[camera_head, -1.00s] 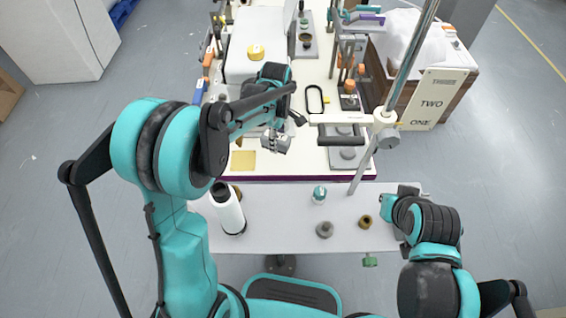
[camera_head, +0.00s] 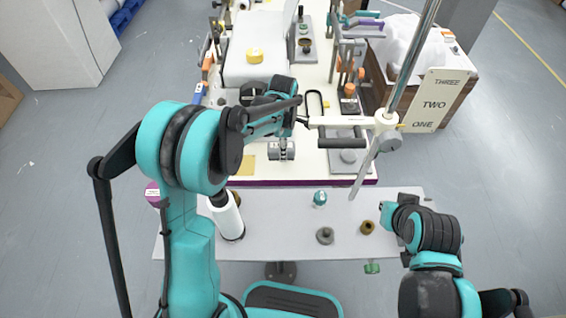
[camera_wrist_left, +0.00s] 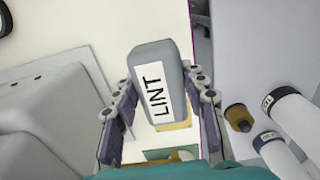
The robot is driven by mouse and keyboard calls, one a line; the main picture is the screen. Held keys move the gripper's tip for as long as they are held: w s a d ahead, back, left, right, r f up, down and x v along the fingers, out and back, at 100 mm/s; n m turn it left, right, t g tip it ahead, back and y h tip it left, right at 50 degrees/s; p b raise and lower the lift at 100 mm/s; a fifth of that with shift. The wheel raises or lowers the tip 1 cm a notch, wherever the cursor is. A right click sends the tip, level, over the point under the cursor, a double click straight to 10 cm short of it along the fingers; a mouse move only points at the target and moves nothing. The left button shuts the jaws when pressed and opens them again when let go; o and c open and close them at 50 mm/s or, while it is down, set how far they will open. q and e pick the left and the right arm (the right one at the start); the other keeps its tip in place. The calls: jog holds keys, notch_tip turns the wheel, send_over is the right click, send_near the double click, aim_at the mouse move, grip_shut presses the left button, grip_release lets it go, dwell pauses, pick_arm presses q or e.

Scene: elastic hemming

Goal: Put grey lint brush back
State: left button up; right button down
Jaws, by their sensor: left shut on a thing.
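The grey lint brush (camera_wrist_left: 160,75), a block with a white LINT label, sits between the fingers of my left gripper (camera_wrist_left: 162,112) in the left wrist view. The gripper is shut on it. In the head view my left gripper (camera_head: 282,142) is over the front of the white sewing table (camera_head: 305,168), with a grey piece below it. I cannot tell how high the brush is above the table. My right gripper (camera_head: 384,212) is low at the right, over the front shelf's right part. Its fingers are too small to read.
A yellow pad (camera_head: 246,165) lies left of my left gripper. A grey pad (camera_head: 348,166) and a black handle (camera_head: 341,143) are to its right, by a slanted metal pole (camera_head: 413,58). The front shelf (camera_head: 283,247) holds a white spool (camera_head: 227,218) and several small items.

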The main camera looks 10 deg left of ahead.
pick_arm(q)
notch_tip(320, 180, down, 6)
jog(key=shift+r+b, duration=0.1)
jog(key=shift+b, duration=0.85)
jog(key=o, duration=1.1)
jog(key=shift+f, duration=0.25)
jog(key=r+p, duration=0.1)
jog(key=r, duration=0.1)
jog(key=r+p, duration=0.1)
jog(key=r, duration=0.2)
jog(key=r+p, duration=0.1)
jog(key=r, duration=0.1)
jog(key=shift+s+a+r, duration=0.15)
jog(key=shift+s+a, duration=0.1)
jog(key=shift+s, duration=0.15)
jog(key=shift+r+p, duration=0.3)
